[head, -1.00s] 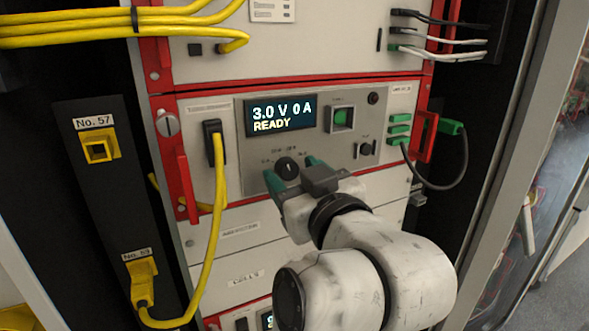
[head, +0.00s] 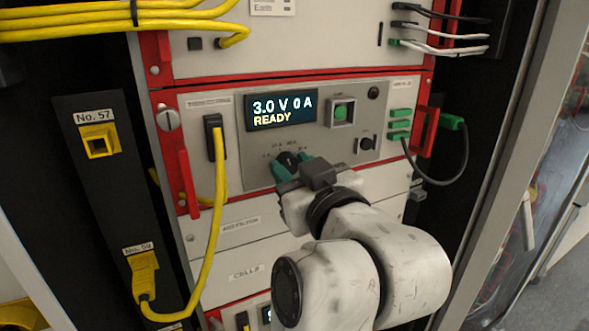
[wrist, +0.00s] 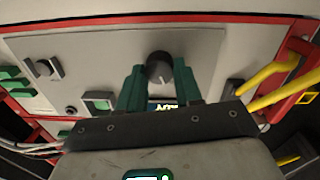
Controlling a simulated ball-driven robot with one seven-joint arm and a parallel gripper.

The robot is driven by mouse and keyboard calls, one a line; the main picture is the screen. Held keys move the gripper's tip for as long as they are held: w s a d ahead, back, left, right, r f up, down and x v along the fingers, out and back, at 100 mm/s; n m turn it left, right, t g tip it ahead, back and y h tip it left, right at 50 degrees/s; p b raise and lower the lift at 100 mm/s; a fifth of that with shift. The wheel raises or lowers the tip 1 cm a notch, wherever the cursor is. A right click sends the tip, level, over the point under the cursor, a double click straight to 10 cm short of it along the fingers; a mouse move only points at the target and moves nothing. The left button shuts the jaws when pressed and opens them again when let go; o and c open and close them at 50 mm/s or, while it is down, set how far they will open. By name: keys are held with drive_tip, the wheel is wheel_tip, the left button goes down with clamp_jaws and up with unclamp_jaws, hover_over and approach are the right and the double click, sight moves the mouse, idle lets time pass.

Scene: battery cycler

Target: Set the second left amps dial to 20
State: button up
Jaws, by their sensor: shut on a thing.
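The amps dial is a round dark knob (head: 289,159) low on the grey panel of the cycler unit, below its display (head: 281,110), which reads "3.0 V 0 A" and "READY". My gripper (head: 292,169) has its green fingertips on either side of the knob and is shut on it. In the wrist view the knob (wrist: 159,68) sits between the two green fingers (wrist: 160,88), with a pale pointer mark on it. The scale numbers around the knob are too small or covered to read surely.
A yellow cable (head: 219,200) hangs left of the dial from a black plug. Red handles (head: 186,180) flank the unit, with green connectors (head: 400,125) at right.

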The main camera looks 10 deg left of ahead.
drive_tip(key=shift+m, duration=0.3)
drive_tip(key=m, duration=0.3)
drive_tip(key=shift+d+m+p, duration=0.1)
drive_tip(key=shift+m+p, duration=0.2)
drive_tip(key=shift+m, duration=1.7)
drive_tip(key=shift+w, duration=0.1)
drive_tip(key=o, duration=1)
drive_tip(key=shift+o, duration=0.2)
